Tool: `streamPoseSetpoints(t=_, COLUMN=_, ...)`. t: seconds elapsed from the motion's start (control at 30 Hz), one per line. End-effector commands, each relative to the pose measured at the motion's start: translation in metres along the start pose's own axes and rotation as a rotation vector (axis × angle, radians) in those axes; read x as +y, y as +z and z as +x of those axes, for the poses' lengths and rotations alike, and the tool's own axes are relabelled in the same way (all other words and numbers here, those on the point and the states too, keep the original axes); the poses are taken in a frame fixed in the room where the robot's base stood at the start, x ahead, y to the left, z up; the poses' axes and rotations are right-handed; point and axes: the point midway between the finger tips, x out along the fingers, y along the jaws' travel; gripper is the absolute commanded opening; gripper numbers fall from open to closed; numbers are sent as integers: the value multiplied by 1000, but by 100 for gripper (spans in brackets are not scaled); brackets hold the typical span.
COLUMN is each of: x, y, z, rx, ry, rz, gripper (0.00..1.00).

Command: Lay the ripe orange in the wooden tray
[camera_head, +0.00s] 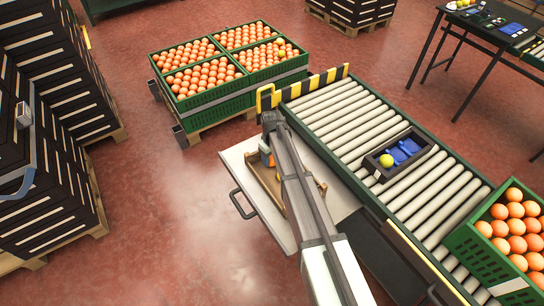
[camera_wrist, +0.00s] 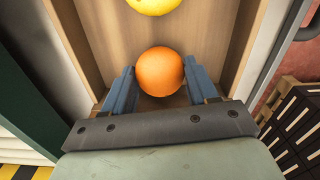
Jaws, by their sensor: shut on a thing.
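The ripe orange (camera_wrist: 160,72) is between the two blue fingers of my gripper (camera_wrist: 160,76), which is shut on it. In the wrist view the orange is inside or just above the wooden tray (camera_wrist: 222,70), near one end; I cannot tell whether it touches the floor. A yellow fruit (camera_wrist: 154,4) lies farther along the tray, cut by the picture's top edge. In the head view the wooden tray (camera_head: 262,181) lies on a white table, and my arm covers much of it.
The white table (camera_head: 240,158) stands beside a roller conveyor (camera_head: 345,120). On the rollers sits a dark box (camera_head: 428,152) with a yellow-green fruit (camera_head: 386,160) and blue pieces. A green crate of oranges (camera_head: 480,258) is at the right. A yellow-black striped barrier (camera_head: 325,78) edges the conveyor's far end.

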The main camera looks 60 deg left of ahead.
Motion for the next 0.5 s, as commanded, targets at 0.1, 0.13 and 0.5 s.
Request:
streamPoseSetpoints(t=0.1, x=0, y=0, z=1, rx=0, ry=0, rz=0, gripper=26)
streamPoseSetpoints(t=0.13, x=0, y=0, z=1, rx=0, ry=0, rz=0, gripper=26)
streamPoseSetpoints(t=0.5, x=0, y=0, z=1, rx=0, ry=0, rz=0, gripper=83)
